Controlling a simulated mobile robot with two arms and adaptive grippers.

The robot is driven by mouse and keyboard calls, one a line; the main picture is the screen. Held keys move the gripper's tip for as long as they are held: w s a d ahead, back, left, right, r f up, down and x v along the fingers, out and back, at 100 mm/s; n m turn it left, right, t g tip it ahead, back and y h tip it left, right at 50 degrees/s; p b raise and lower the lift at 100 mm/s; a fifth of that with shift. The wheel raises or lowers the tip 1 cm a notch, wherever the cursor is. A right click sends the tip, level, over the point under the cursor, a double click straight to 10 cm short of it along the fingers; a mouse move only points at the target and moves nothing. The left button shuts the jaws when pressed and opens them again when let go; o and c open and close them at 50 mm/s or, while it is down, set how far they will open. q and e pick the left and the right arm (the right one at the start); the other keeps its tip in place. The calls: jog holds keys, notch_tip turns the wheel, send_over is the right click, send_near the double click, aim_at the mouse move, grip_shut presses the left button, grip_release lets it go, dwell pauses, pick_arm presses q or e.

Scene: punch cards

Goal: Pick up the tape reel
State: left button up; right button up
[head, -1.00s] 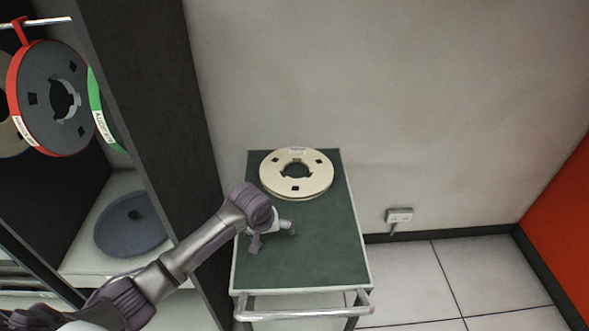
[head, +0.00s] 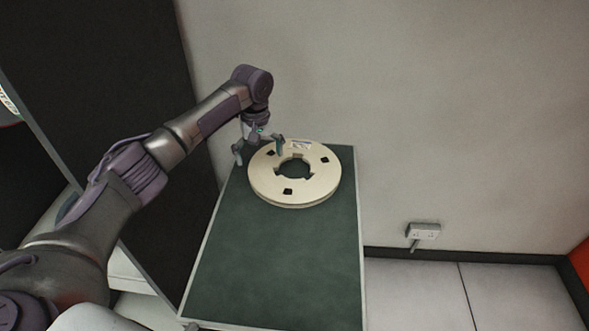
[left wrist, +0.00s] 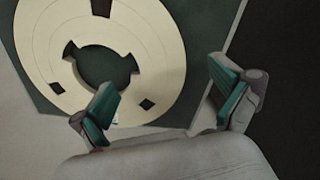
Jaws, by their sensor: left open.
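The cream tape reel (head: 318,180) lies flat at the far end of the green-topped cart (head: 275,260). It has a round centre hole with notches and small dark square openings. My left gripper (head: 258,148) is open and empty at the reel's far left edge. In the left wrist view the reel (left wrist: 155,60) fills the upper left. There the left gripper (left wrist: 170,100) has one finger over the reel's face and the other beyond its rim. I cannot tell the height of the fingers above the reel. My right gripper is not in view.
A dark cabinet side panel (head: 130,60) stands close to the left of the cart, behind my left arm. A pale wall (head: 430,90) rises behind the cart, with a socket box (head: 423,231) low on it. The near part of the cart top is clear.

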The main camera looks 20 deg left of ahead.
aim_at(261, 175)
pick_arm(q)
notch_tip(261, 175, down, 2)
jog(key=shift+f, duration=0.1)
notch_tip(261, 175, down, 4)
jog(key=shift+r+p, duration=0.2)
jog(key=shift+p, duration=0.15)
jog(key=shift+f, duration=0.45)
jog(key=c, duration=1.8)
jog(key=shift+w+r, duration=0.1)
jog(key=shift+r, duration=0.05)
jog(key=shift+c, duration=0.2)
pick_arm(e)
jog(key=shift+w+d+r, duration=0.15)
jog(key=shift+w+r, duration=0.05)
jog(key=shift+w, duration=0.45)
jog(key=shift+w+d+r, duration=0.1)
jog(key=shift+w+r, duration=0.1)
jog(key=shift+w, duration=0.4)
